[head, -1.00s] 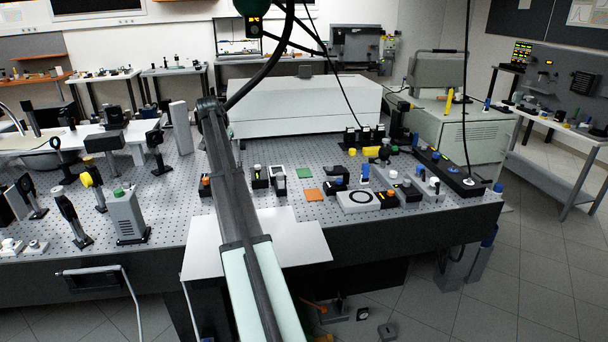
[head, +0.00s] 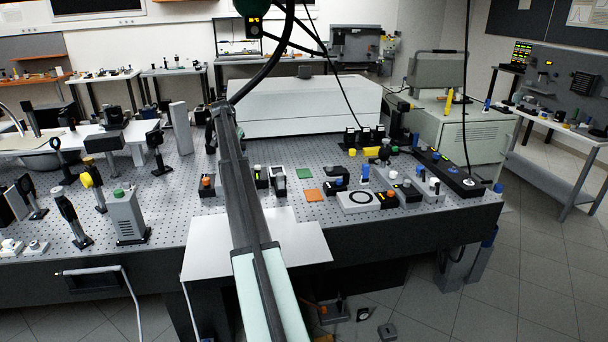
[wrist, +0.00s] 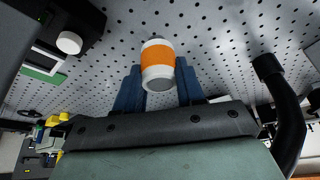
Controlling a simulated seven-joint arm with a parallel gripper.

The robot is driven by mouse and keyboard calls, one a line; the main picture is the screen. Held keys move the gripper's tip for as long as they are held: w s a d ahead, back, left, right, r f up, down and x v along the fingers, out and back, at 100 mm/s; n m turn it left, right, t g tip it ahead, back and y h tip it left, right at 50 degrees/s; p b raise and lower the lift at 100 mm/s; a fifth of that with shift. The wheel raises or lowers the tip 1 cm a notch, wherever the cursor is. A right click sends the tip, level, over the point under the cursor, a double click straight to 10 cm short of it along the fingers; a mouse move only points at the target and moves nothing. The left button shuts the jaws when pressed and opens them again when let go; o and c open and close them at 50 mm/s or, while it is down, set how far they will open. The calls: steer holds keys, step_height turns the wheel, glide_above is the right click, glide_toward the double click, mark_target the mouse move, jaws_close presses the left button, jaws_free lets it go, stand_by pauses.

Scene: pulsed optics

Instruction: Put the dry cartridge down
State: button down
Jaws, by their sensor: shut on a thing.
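The cartridge (wrist: 158,58), a short white cylinder with a broad orange band and a grey end, is between the blue fingers of my gripper (wrist: 160,84) in the wrist view. My gripper is shut on it. The perforated optical table top (wrist: 205,40) lies behind the cartridge; I cannot tell whether the two touch. In the head view my own arm crosses the middle of the table, and I cannot make out the gripper or cartridge there.
A green pad (head: 305,173) and an orange pad (head: 314,195) lie right of my arm, near several small devices. A black block with an orange knob (head: 207,182) stands left of the arm. A grey-green box (head: 126,215) stands farther left. A white shelf (head: 298,245) juts from the front.

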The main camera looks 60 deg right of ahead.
steer(key=s+d, duration=0.1)
steer(key=d, duration=0.2)
steer(key=s+d+f+m, duration=0.1)
steer(key=s+d, duration=0.1)
steer(key=d, duration=0.1)
steer(key=s+d+f+m, duration=0.1)
steer(key=s+d, duration=0.1)
steer(key=d, duration=0.2)
steer(key=shift+s+g, duration=0.25)
steer(key=shift+g, duration=0.15)
steer(key=s+d+r+m, duration=0.15)
steer(key=s+r, duration=0.25)
steer(key=s, duration=0.5)
steer(key=s+d+r, duration=0.3)
steer(key=s, duration=0.5)
glide_above(304, 173)
steer(key=shift+g, duration=0.3)
steer(key=shift+f, duration=4.65)
steer(key=shift+f, duration=0.1)
steer(key=c, duration=0.7)
jaws_free()
steer(key=v, duration=1.2)
steer(key=shift+a, duration=0.1)
